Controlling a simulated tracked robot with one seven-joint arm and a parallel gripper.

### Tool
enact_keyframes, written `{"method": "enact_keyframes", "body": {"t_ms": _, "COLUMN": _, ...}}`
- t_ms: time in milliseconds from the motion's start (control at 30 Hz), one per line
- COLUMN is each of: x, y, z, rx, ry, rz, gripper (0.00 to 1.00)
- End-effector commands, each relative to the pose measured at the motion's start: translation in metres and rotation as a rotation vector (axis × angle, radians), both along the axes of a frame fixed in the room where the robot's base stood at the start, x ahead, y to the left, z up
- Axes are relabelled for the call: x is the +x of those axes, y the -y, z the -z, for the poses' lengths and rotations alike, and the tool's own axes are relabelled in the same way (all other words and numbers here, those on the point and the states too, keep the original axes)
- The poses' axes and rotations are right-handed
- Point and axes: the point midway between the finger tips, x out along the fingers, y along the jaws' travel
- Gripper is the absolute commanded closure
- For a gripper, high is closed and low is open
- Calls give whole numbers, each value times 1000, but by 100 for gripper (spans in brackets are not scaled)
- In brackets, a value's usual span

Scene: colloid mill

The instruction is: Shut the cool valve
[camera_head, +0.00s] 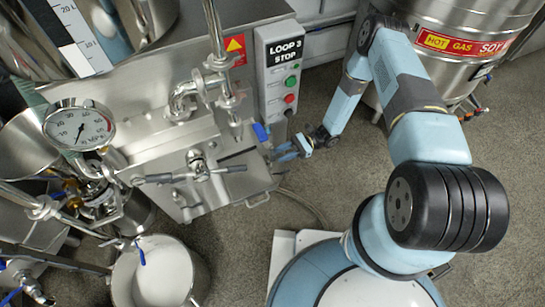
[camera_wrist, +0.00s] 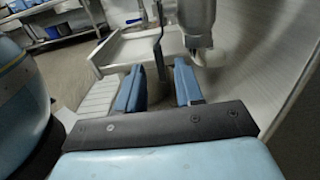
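A valve with a blue lever handle (camera_head: 261,132) is on the side of the steel machine, below the control box. I see no label reading "cool", so I cannot tell for sure that it is the cool valve. My gripper (camera_head: 284,149) is just below and to the right of this handle in the head view. In the wrist view my gripper (camera_wrist: 160,83) has two blue fingers wide apart. An upright dark blue lever (camera_wrist: 157,42) stands beyond them, in line with the gap. Whether any finger touches it cannot be told.
A round gauge (camera_head: 78,127), a T-handle (camera_head: 195,174) and an open steel pot (camera_head: 160,273) are at the left. A "HOT GAS" drum (camera_head: 465,75) stands behind my arm. Grey floor (camera_head: 235,240) is open below.

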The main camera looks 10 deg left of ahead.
Motion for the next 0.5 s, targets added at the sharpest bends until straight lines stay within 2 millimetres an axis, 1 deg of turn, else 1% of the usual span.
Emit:
{"method": "enact_keyframes", "body": {"t_ms": 33, "x": -5, "y": -7, "z": 0, "rx": -1, "ry": -1, "rz": -3, "gripper": 64}}
{"method": "enact_keyframes", "body": {"t_ms": 200, "x": -17, "y": -26, "z": 0, "rx": 2, "ry": -1, "rz": -2, "gripper": 64}}
{"method": "enact_keyframes", "body": {"t_ms": 333, "x": -21, "y": -35, "z": 0, "rx": 0, "ry": 0, "rz": -1, "gripper": 64}}
{"method": "enact_keyframes", "body": {"t_ms": 500, "x": -24, "y": -38, "z": 0, "rx": 0, "ry": 0, "rz": -1, "gripper": 64}}
